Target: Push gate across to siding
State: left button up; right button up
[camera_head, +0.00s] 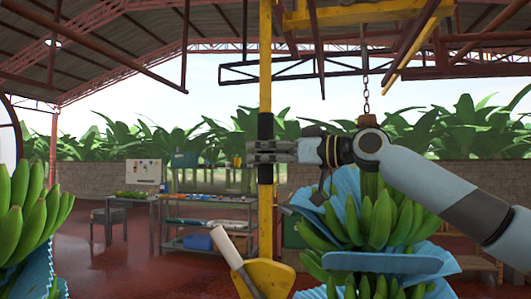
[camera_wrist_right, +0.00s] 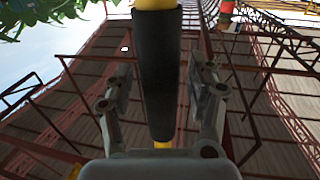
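A yellow upright post (camera_head: 265,60) with a black grip sleeve (camera_head: 265,128) runs from the overhead rails down through the middle of the head view; it looks like the gate's handle. My right gripper (camera_head: 262,152) reaches in from the right at the sleeve. In the right wrist view the black sleeve (camera_wrist_right: 158,75) stands between my two fingers, with a narrow gap on each side, so the gripper is open around it. Yellow overhead beams (camera_head: 350,14) show at the top; I cannot tell which is the siding. My left gripper is not in view.
A banana bunch (camera_head: 378,222) with blue sheeting hangs from a chain (camera_head: 366,92) close behind my right arm. Another bunch (camera_head: 28,212) hangs at the left edge. A yellow bracket with a pale bar (camera_head: 230,248) is low in front. Shelving (camera_head: 207,225) stands behind.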

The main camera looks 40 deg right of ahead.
grip_shut()
jog(key=shift+w+a, duration=0.1)
jog(key=shift+w, duration=0.05)
dwell(0.4)
